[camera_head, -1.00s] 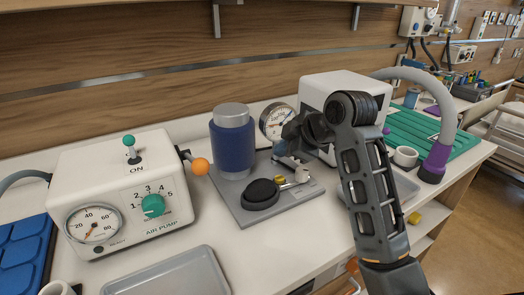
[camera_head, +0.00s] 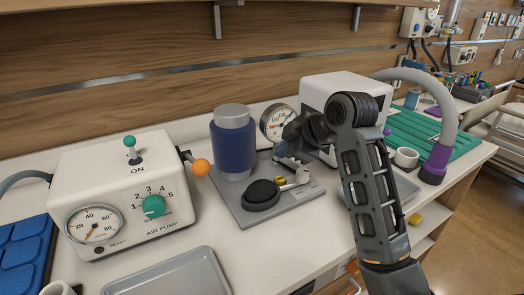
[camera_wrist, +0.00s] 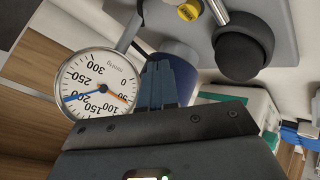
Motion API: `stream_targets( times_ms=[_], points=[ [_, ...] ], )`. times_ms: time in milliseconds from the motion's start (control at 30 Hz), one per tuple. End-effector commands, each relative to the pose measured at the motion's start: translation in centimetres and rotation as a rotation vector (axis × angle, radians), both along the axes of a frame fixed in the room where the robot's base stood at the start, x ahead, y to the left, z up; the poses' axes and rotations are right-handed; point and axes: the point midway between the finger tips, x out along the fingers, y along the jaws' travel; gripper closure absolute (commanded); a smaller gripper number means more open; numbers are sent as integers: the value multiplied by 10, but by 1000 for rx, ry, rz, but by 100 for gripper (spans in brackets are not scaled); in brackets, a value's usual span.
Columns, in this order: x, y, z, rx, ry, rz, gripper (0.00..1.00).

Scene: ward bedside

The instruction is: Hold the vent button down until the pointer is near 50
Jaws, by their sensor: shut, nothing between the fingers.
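The yellow button, likely the vent button (camera_head: 281,181), sits by a silver fitting on a grey base plate (camera_head: 238,212). It also shows at the top of the wrist view (camera_wrist: 189,11). The round mmHg gauge (camera_head: 277,122) stands behind it; in the wrist view the dial (camera_wrist: 92,76) is upside down. There, an orange pointer lies toward the low numbers, around 50 to 100, and a blue one toward about 200. I cannot read them exactly. My gripper (camera_head: 284,156) is shut and empty, above and behind the button; its fingertips (camera_wrist: 166,62) look apart from it.
A blue cylinder (camera_head: 232,147) and a black bulb (camera_head: 261,195) stand on the same plate. The air pump box (camera_head: 120,190) is on the left, a grey tray (camera_head: 180,275) in front. A white box (camera_head: 345,88) stands close behind my gripper.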

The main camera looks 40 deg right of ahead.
Motion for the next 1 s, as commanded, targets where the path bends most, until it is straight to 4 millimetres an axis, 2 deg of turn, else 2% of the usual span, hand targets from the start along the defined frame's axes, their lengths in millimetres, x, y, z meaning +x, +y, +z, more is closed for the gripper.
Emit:
stream_targets(
  times_ms=[533, 1000],
  points=[
    [0, 0, 2, 0, -1, 1, 100],
    [4, 3, 36, 5, -7, 4, 100]
  ],
)
